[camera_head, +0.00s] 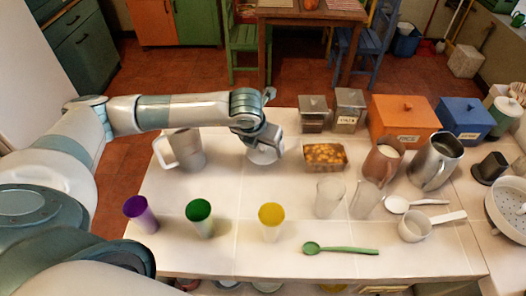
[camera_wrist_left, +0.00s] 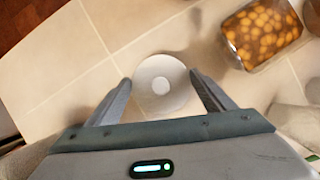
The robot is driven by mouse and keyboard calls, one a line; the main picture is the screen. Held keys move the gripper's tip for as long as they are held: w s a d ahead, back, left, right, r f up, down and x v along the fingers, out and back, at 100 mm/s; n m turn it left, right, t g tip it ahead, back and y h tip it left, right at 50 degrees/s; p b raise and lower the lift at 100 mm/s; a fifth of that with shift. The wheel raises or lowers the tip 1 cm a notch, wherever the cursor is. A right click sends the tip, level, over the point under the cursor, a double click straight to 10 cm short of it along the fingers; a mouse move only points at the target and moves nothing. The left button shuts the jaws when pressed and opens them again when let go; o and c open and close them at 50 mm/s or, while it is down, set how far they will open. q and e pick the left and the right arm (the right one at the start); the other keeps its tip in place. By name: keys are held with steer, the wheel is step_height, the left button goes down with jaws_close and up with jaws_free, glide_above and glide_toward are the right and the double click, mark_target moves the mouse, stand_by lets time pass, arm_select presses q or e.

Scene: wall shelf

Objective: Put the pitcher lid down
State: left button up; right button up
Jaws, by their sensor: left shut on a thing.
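The pitcher lid (camera_head: 262,156) is a round white disc, partly hidden under my left gripper (camera_head: 264,144). In the left wrist view the lid (camera_wrist_left: 163,72) shows whole, with a small round knob at its middle, between the fingertips of my left gripper (camera_wrist_left: 163,86). The gripper is shut on the lid. The lid is at or just above the pale tiled tabletop; I cannot tell if it touches. A white pitcher (camera_head: 187,152) with a handle on its left stands to the left of the lid. My right gripper is not in view.
A box of orange-brown food (camera_head: 325,157) stands right of the lid. Purple (camera_head: 142,215), green (camera_head: 199,219) and yellow-topped (camera_head: 271,220) cups stand along the front. A steel jug (camera_head: 434,162) is farther right. The tabletop (camera_head: 238,190) in front of the lid is bare.

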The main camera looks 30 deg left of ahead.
arm_select(q)
steer(key=shift+f, duration=1.3)
steer(key=shift+f+b, duration=0.1)
steer(key=shift+b, duration=0.2)
steer(key=o, duration=1)
